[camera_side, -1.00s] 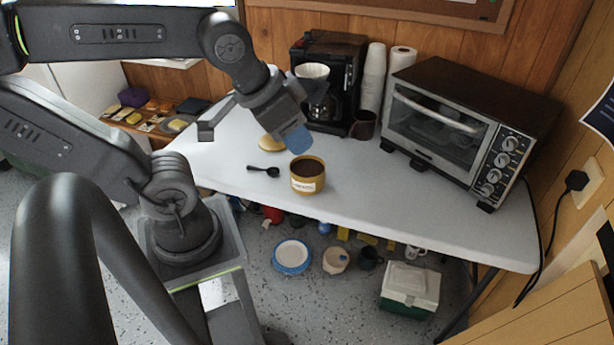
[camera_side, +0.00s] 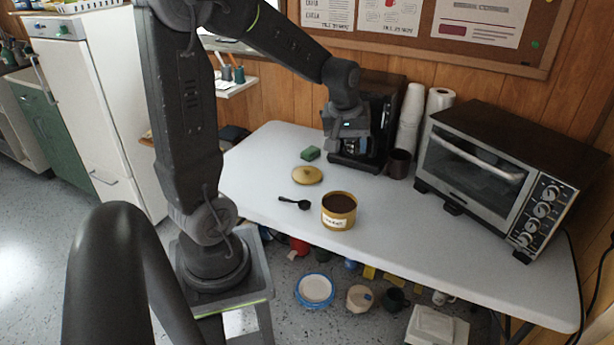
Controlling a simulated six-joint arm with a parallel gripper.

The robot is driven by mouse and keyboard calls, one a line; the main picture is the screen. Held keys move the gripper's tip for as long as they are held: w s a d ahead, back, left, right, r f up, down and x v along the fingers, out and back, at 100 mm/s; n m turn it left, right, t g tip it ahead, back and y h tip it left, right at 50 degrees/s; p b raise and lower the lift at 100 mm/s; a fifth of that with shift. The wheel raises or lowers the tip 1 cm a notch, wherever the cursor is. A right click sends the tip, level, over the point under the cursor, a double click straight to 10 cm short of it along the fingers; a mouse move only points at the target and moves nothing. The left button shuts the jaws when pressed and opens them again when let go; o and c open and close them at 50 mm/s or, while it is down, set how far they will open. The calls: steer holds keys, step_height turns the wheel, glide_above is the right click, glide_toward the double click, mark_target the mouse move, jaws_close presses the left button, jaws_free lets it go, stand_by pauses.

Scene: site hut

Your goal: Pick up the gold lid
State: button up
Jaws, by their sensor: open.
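The gold lid (camera_side: 307,174) lies flat on the white table, with its small knob up. It is behind the black scoop (camera_side: 294,203) and apart from the gold canister (camera_side: 339,211), which stands open with dark contents and a white label. My gripper (camera_side: 347,150) is in the air in front of the black coffee maker, to the right of and behind the lid in the picture. It is open and does not touch the lid. Its fingertips are dark against the coffee maker and hard to make out.
A green sponge (camera_side: 310,154) lies behind the lid. The coffee maker (camera_side: 385,105), a dark mug (camera_side: 399,163), a cup stack (camera_side: 410,117) and a paper roll (camera_side: 437,103) stand at the back. A toaster oven (camera_side: 500,165) fills the right. The front middle of the table (camera_side: 420,230) is clear.

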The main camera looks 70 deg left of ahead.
steer(key=a+f+n+g, duration=0.1)
steer(key=a+f+n, duration=0.3)
steer(key=a+f, duration=0.4)
steer(key=n+g+h, duration=0.1)
steer(key=n+g, duration=0.1)
steer(key=n, duration=0.9)
glide_above(307, 169)
step_height(307, 169, down, 13)
steer(key=shift+s+f, duration=0.1)
steer(key=shift+f, duration=0.1)
steer(key=shift+a+f, duration=0.15)
steer(key=shift+f, duration=2.35)
jaws_close()
steer(key=shift+r, duration=0.1)
